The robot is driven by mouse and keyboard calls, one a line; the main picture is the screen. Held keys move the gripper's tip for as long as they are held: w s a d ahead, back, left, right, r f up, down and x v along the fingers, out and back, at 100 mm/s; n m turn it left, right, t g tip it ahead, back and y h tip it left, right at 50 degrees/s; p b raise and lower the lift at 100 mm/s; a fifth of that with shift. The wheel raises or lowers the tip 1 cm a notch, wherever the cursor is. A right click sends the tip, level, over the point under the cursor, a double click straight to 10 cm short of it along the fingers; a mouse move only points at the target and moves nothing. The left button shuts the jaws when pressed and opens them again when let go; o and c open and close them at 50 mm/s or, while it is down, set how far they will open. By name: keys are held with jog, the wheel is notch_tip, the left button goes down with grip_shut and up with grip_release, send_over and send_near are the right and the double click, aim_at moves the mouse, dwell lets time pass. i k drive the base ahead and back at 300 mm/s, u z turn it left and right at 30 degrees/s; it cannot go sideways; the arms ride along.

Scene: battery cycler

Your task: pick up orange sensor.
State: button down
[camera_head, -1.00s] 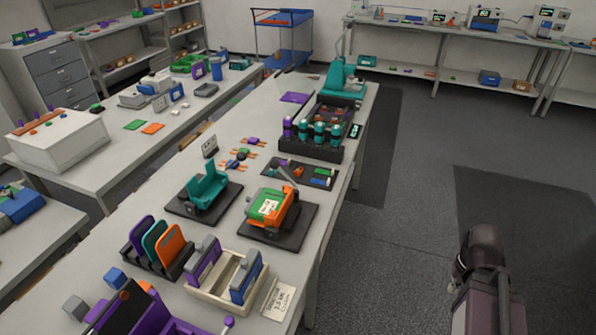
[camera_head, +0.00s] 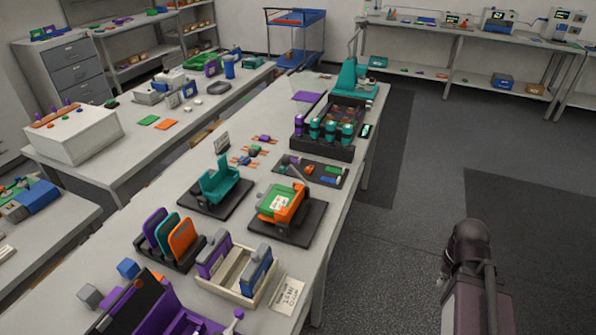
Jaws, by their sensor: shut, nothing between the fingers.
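I cannot make out for certain which thing is the orange sensor. Several small parts with orange ends lie on the long bench (camera_head: 225,140): a purple one (camera_head: 264,138), a green one (camera_head: 253,149) and a blue one (camera_head: 241,160). An orange and green device (camera_head: 285,203) with a white label sits on a dark plate. An orange panel (camera_head: 182,238) stands in a dark rack beside a teal and a purple one. At the lower right a dark part of my arm (camera_head: 470,262) shows, off the bench. My gripper's fingers are not visible.
A teal cradle (camera_head: 219,184) on a dark plate and a cream tray (camera_head: 233,272) stand on the bench. Behind are a dark battery rack (camera_head: 322,149) and a dark mat (camera_head: 308,178) with small parts. The floor (camera_head: 400,250) right of the bench is clear.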

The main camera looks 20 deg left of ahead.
aim_at(308, 170)
jog(key=u, duration=0.95)
jog(key=k, duration=0.95)
jog(key=z, duration=0.05)
jog(key=i, duration=0.85)
jog(key=u, duration=0.05)
